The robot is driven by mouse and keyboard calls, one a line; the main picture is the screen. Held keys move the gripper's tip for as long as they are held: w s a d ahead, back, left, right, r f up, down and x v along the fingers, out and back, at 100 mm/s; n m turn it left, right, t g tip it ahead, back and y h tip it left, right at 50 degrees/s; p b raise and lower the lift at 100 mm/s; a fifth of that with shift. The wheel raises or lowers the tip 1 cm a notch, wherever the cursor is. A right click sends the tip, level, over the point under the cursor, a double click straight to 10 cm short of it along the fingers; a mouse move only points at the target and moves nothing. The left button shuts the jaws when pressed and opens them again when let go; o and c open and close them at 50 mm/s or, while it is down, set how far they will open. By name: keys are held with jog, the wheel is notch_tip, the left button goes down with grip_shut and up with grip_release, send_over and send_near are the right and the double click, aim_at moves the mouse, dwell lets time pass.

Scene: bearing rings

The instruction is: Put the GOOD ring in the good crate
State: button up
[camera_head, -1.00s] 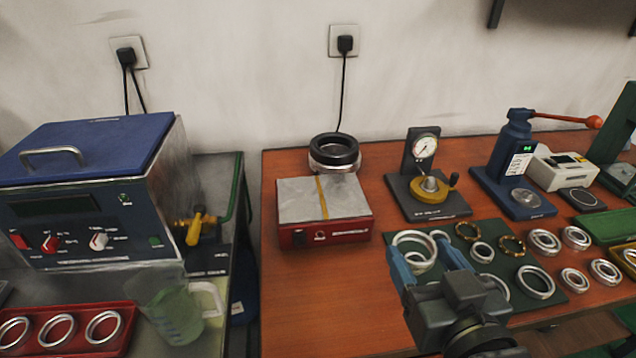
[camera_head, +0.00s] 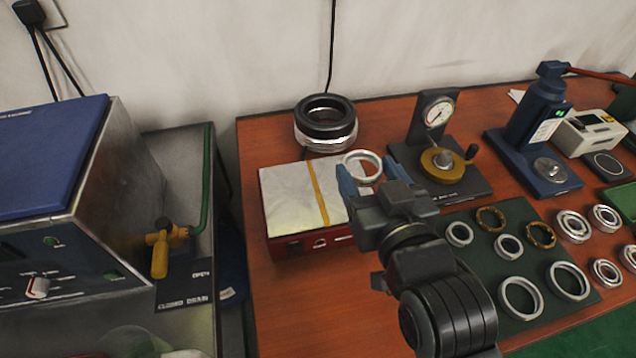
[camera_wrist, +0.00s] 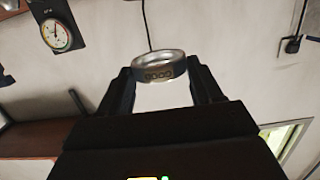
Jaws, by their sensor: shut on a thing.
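My gripper (camera_head: 366,180) is shut on a silver ring (camera_head: 361,163), its blue fingers on either side of it. The ring is held raised near the right edge of the red box with a pale top and a yellow stripe (camera_head: 285,195). In the wrist view the ring (camera_wrist: 158,68) sits between the fingertips, with a row of dark marks on its outer face. More silver rings, such as one at the front (camera_head: 521,298), and two brass-coloured cages (camera_head: 491,218) lie on the dark green mat (camera_head: 470,290). I cannot make out a crate labelled good.
A black-topped ring stack (camera_head: 326,125) stands behind the red box. A dial gauge stand (camera_head: 437,150) is close to my gripper's right, with a blue press (camera_head: 540,140) beyond. Several bearings lie at right. A steel machine (camera_head: 85,200) is at left. The front left wood is clear.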

send_over(320, 200)
notch_tip(320, 200, down, 5)
jog(key=shift+r, duration=0.15)
jog(key=shift+f, duration=2)
jog(key=shift+f+b, duration=0.2)
jog(key=shift+b, duration=0.1)
jog(key=o, duration=1.1)
jog(key=shift+r, duration=0.1)
